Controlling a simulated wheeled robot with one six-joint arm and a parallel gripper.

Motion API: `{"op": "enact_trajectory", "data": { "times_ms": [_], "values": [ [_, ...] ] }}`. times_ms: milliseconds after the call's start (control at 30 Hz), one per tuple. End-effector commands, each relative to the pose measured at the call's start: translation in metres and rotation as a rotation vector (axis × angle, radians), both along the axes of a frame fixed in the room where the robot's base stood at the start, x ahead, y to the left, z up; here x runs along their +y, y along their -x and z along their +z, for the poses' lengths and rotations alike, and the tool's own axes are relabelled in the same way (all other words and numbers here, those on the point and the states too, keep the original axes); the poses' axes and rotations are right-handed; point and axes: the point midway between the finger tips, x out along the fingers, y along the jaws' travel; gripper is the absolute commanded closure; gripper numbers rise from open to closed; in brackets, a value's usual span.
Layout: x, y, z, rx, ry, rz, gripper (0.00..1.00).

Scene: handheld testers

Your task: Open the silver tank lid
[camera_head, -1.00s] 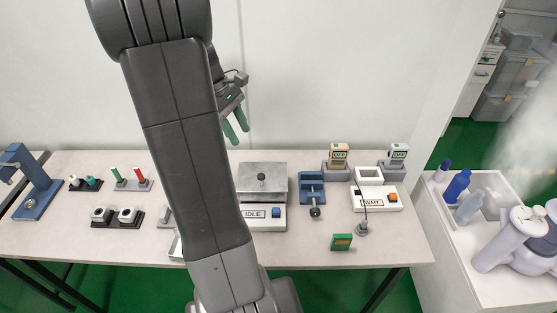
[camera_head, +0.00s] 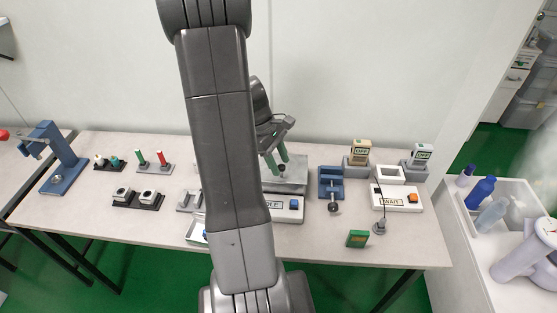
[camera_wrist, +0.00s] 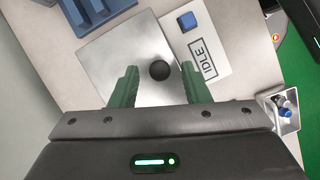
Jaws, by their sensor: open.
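The silver tank lid (camera_wrist: 112,62) is a flat square plate with a round black knob (camera_wrist: 159,70) at its middle. The lid lies flat on its tank and looks shut. In the head view the lid (camera_head: 296,172) is partly covered by my gripper (camera_head: 275,166). My gripper (camera_wrist: 158,85) is open, with its green fingers on either side of the knob in the wrist view, the knob nearer the left-centre gap and apart from both fingers. Whether the fingertips are down at knob height cannot be told. A white panel marked IDLE with a blue button (camera_wrist: 188,21) adjoins the lid.
A blue vise-like fixture (camera_head: 331,184) stands just right of the tank. Meters (camera_head: 360,152) and a WAIT panel (camera_head: 400,197) are further right. A small green box (camera_head: 357,239) is near the front edge. Small holders (camera_head: 138,197) stand left of my arm.

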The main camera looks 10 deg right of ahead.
Motion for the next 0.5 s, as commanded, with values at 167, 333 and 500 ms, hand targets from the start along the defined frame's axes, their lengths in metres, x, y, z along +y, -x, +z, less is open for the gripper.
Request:
{"op": "enact_trajectory", "data": {
  "times_ms": [167,333,500],
  "values": [
    [-0.0001,-0.0001,0.0000,0.000,0.000,0.000,0.57],
    [0.0000,-0.0001,0.0001,0.000,0.000,-0.001,0.87],
    [0.0000,-0.0001,0.0002,0.000,0.000,-0.001,1.00]
  ]
}}
